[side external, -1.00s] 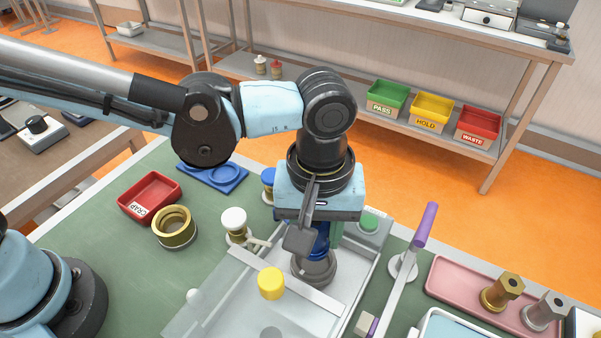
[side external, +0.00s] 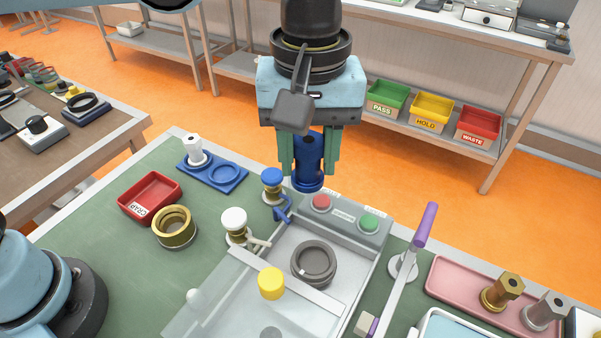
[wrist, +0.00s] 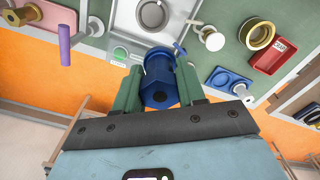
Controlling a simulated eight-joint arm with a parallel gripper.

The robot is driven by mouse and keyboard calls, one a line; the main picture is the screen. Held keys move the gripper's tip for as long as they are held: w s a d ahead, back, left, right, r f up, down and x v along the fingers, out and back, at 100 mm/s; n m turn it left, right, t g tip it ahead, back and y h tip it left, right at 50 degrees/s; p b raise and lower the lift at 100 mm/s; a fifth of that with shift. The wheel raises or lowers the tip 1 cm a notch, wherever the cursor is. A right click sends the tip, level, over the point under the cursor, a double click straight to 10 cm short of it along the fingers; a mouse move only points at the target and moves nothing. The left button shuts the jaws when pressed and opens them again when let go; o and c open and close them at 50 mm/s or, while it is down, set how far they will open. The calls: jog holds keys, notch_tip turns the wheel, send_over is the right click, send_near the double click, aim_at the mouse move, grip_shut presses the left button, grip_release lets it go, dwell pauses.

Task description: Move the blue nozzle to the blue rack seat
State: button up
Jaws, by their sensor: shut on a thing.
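The blue nozzle (side external: 309,147) is upright between the two green fingers of my gripper (side external: 308,166), which is shut on it. It hangs in the air above the back of the clear-walled machine tray. The wrist view also shows the blue nozzle (wrist: 159,76) between the fingers of my gripper (wrist: 158,88). The blue rack (side external: 239,184) lies on the green bench at the left of my gripper, with an empty ring seat (side external: 225,173) and a white piece (side external: 194,150) standing at its other seat. The rack also shows in the wrist view (wrist: 218,88).
A grey round socket (side external: 314,264) sits empty in the machine tray. A blue-capped valve (side external: 272,178) and a white-capped valve (side external: 234,220) stand between the tray and the rack. A red scrap bin (side external: 150,197), a brass ring (side external: 174,227) and a purple-handled lever (side external: 425,225) are nearby.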

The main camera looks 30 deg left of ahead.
jog(key=w+a+n, duration=0.4)
jog(key=a, duration=0.8)
jog(key=w+a+n, duration=0.3)
jog(key=a+n, duration=0.1)
jog(key=a, duration=0.8)
jog(key=shift+w+d+f, duration=0.1)
jog(key=shift+f, duration=3.9)
jog(key=shift+w+d+f, duration=0.1)
jog(key=shift+f, duration=3.85)
jog(key=shift+f, duration=0.95)
jog(key=o, duration=1.8)
jog(key=shift+r, duration=0.15)
